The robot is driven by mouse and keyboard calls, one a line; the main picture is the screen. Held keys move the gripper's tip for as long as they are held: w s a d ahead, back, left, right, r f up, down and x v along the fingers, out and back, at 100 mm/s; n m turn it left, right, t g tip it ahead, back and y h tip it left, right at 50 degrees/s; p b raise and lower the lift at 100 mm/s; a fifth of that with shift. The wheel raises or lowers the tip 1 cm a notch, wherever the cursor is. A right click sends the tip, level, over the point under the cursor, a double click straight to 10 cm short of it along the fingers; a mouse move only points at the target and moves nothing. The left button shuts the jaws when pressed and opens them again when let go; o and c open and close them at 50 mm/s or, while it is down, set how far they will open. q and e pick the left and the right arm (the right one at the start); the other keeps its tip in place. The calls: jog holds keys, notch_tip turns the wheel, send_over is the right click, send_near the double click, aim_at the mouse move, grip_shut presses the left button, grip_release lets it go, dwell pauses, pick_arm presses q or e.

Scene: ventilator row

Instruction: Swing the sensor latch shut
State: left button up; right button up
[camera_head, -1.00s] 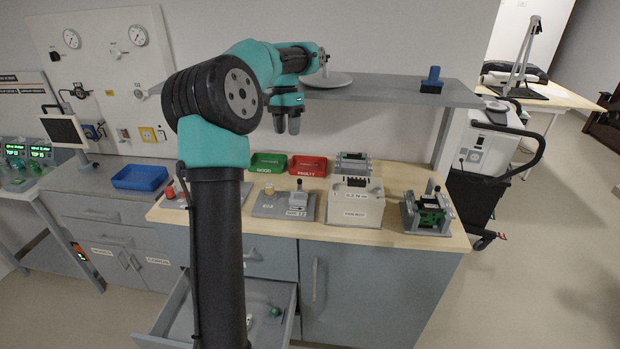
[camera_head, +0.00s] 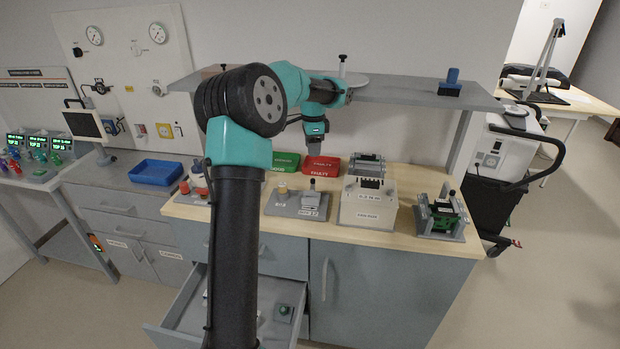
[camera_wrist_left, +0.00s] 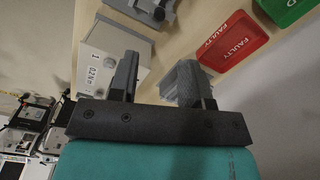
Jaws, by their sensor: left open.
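I cannot make out the sensor latch for certain. A white labelled box (camera_head: 368,212) with dark parts on top stands on the wooden counter; it also shows at the left in the left wrist view (camera_wrist_left: 112,58). A grey fixture holding a green board (camera_head: 441,218) stands to its right. A grey plate with a small upright device (camera_head: 312,200) lies to its left. My left gripper (camera_head: 314,146) points down above the back of the counter, left of the box. Its fingers (camera_wrist_left: 163,78) are apart, and I see nothing held. My right gripper is not in view.
A shelf (camera_head: 410,92) runs above the counter, close to my left arm. A green tray (camera_head: 285,162) and a red tray (camera_head: 320,169) lie at the back. A blue tray (camera_head: 156,172) stands left. A drawer (camera_head: 190,318) is open below.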

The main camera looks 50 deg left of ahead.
aim_at(312, 179)
pick_arm(q)
notch_tip(312, 179, down, 12)
dwell(0.9)
grip_shut()
dwell(0.3)
